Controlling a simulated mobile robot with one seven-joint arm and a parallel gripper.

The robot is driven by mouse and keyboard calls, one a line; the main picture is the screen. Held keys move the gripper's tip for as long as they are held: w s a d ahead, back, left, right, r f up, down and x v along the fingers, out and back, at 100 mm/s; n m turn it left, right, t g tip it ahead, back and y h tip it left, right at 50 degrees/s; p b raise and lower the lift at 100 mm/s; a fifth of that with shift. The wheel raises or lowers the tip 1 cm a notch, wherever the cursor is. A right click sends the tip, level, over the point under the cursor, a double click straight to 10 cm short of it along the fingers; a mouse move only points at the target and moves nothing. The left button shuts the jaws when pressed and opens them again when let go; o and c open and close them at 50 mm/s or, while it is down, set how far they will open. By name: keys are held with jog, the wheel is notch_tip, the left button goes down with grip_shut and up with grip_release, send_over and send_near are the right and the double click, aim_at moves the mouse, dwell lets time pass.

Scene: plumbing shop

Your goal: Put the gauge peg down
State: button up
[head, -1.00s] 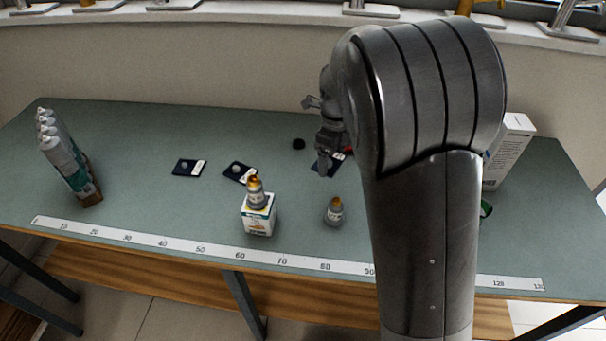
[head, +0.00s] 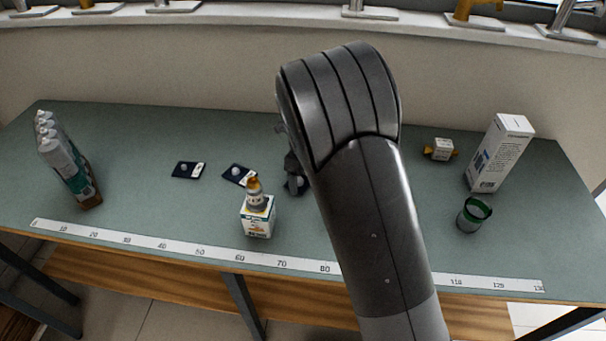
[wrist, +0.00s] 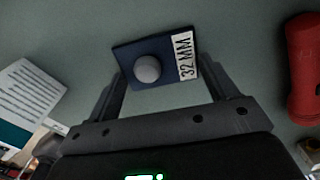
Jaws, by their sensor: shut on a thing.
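In the wrist view, the gauge peg (wrist: 147,69) is a grey round knob on a dark navy plate labelled "32 MM". My gripper (wrist: 160,78) has its two fingers along the plate's left and right sides and is shut on it. In the head view, my gripper (head: 292,180) is low over the bench, right of the white box with a bottle on it. Dark plate edges show beside the fingers, mostly hidden by my arm. Whether the plate touches the bench is not clear. Two similar navy plates, left (head: 187,170) and right (head: 239,174), lie farther left.
A grey bottle (head: 254,192) stands on a small white box (head: 257,220), close to my gripper. Tubes (head: 65,165) stand at the left. A green-rimmed cup (head: 474,216), tall white box (head: 500,152) and small white-yellow item (head: 441,150) are at the right. A ruler strip (head: 190,250) runs along the front.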

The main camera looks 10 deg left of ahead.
aim_at(303, 179)
jog(key=shift+f, duration=0.15)
jog(key=o, duration=1.2)
jog(key=shift+c, duration=0.2)
notch_tip(303, 179, up, 12)
jog(key=shift+r, duration=0.25)
